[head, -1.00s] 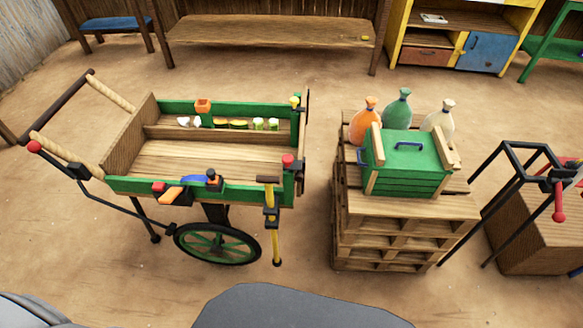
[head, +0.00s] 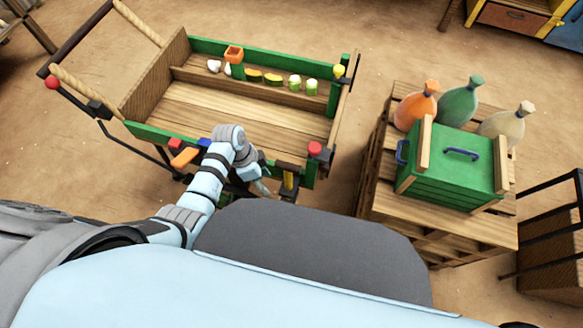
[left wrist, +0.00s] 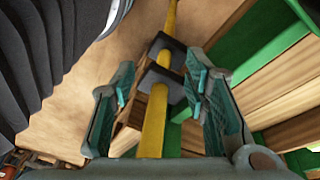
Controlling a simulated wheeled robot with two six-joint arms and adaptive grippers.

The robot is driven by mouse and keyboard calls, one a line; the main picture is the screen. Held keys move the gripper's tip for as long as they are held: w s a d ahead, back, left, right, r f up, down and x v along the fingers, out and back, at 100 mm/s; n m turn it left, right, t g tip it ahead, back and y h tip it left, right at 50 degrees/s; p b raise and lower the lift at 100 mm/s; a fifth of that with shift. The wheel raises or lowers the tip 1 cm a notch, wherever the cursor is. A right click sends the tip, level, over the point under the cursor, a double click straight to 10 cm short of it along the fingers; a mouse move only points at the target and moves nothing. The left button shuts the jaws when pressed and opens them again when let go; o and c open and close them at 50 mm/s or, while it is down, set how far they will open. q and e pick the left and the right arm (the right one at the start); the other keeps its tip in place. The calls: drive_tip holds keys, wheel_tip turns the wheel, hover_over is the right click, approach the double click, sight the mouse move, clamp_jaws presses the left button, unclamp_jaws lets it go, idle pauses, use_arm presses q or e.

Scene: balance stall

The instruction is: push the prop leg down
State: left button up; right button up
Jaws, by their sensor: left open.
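The prop leg (head: 288,182) is a yellow bar with a dark top handle at the cart's near right corner. Its lower part is hidden by my body in the head view. In the left wrist view the yellow leg (left wrist: 153,125) passes through black brackets and runs up between my fingers' outlines. My left gripper (head: 262,184) is just left of the leg. In the left wrist view the left gripper (left wrist: 164,85) is open, one finger on each side of the leg. I cannot tell whether either finger touches it. My right gripper is not in view.
The green and wooden cart (head: 160,133) has a red knob (head: 314,149) beside the leg. Small goods stand on its back shelf. A pallet stack (head: 385,190) with a green crate (head: 462,178) and several bottles stands right, across a gap of bare ground.

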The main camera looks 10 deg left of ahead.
sight(283, 163)
use_arm(q)
drive_tip(key=w+d+r+m, duration=0.1)
drive_tip(key=r+m, duration=0.1)
drive_tip(key=r, duration=0.3)
drive_tip(key=w+d+r+m, duration=0.1)
drive_tip(key=r+m, duration=0.2)
drive_tip(key=r, duration=0.2)
drive_tip(key=w+d+r+m+g+h, duration=0.1)
drive_tip(key=w+r+m, duration=0.1)
drive_tip(key=r, duration=0.4)
drive_tip(key=shift+d+m, duration=0.15)
drive_tip(key=shift+m, duration=0.45)
drive_tip(key=b+x, duration=0.3)
drive_tip(key=shift+s+f, duration=0.15)
drive_tip(key=shift+s, duration=0.05)
drive_tip(key=b+x, duration=0.2)
drive_tip(key=x, duration=0.8)
drive_tip(key=shift+d+f, duration=0.2)
drive_tip(key=shift+d, duration=0.15)
drive_tip(key=shift+s, duration=0.1)
clamp_jaws()
